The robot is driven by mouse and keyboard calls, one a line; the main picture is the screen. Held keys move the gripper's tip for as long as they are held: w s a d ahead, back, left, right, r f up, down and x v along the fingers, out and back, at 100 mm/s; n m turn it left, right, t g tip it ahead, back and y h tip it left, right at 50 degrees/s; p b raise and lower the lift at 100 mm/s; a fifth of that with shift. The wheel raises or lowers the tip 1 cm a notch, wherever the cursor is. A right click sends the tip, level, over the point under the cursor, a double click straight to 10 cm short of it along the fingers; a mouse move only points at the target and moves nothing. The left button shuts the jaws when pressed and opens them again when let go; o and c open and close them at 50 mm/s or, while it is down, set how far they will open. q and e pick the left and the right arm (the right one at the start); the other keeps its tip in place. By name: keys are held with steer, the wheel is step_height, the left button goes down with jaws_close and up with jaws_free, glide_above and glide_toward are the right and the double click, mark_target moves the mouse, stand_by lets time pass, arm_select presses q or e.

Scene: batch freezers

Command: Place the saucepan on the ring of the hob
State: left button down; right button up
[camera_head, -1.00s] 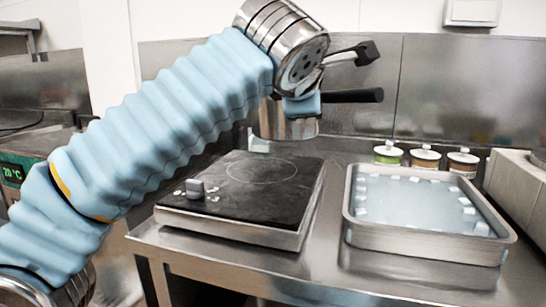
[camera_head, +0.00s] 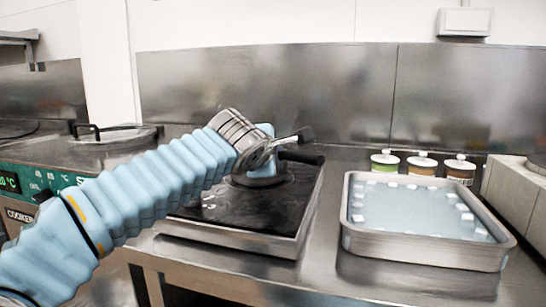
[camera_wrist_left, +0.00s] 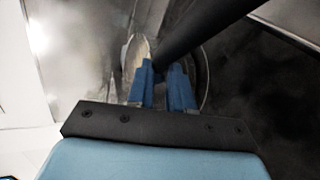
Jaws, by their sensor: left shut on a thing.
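My left gripper (camera_head: 268,168) is over the hob (camera_head: 240,233), and its blue fingers (camera_wrist_left: 166,88) are shut on the saucepan. The saucepan's dark handle (camera_head: 304,157) sticks out to the right of the gripper and crosses the top of the wrist view (camera_wrist_left: 210,28). The saucepan's body is mostly hidden behind my gripper, low over the back of the black hob top. I cannot tell whether its base touches the top. The ring is covered by the arm and saucepan. My right gripper is out of view.
A steel tray of pale liquid with white cubes (camera_head: 428,252) stands right of the hob. Several lidded jars (camera_head: 421,164) stand behind it. A steel wall closes the back.

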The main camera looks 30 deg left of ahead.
arm_select(q)
steer(key=c, duration=1.4)
jaws_free()
steer(key=o, duration=0.4)
steer(key=b+v, duration=0.1)
steer(key=v, duration=1.1)
